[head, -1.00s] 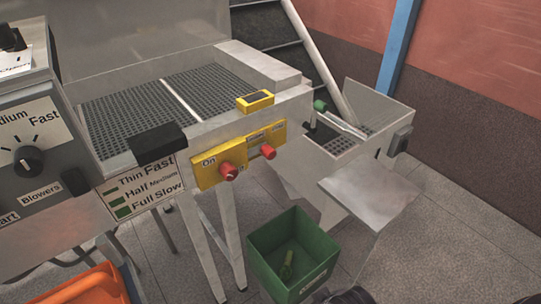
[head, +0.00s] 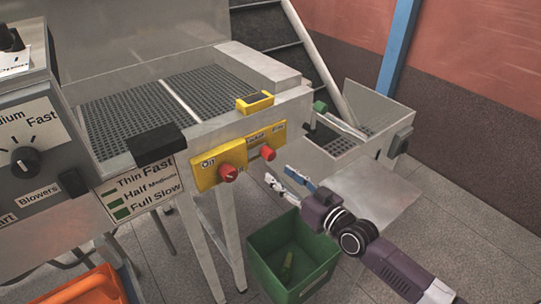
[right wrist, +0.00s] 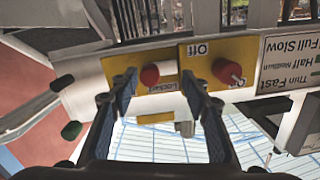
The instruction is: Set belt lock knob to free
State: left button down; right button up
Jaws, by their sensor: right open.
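The belt lock knob (head: 268,153) is the red knob on the right part of a yellow panel (head: 205,178) on the machine's front. In the right wrist view, turned upside down, this red knob (right wrist: 149,75) sits beside a "Locked" label; its pointing direction is unclear. A second red knob (head: 228,172), with On and Off labels, is left of it. My right gripper (head: 279,176) is open and empty, just in front of and below the lock knob. In the right wrist view, the knob shows between the open fingers (right wrist: 158,84), apparently not touched. My left gripper is out of view.
A green bin (head: 262,262) stands below my right gripper. A metal chute (head: 375,190) is to the right of it. A yellow block (head: 254,103) sits on the machine edge above the panel. A grey control box (head: 40,175) is at the left.

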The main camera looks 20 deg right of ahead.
aim_at(272, 157)
jog(key=shift+t, duration=0.4)
jog(key=w, duration=0.2)
jog(key=w+r, duration=0.1)
jog(key=w, duration=0.2)
jog(key=w+a, duration=0.1)
jog(key=w, duration=0.2)
jog(key=shift+w+r, duration=0.2)
grip_shut()
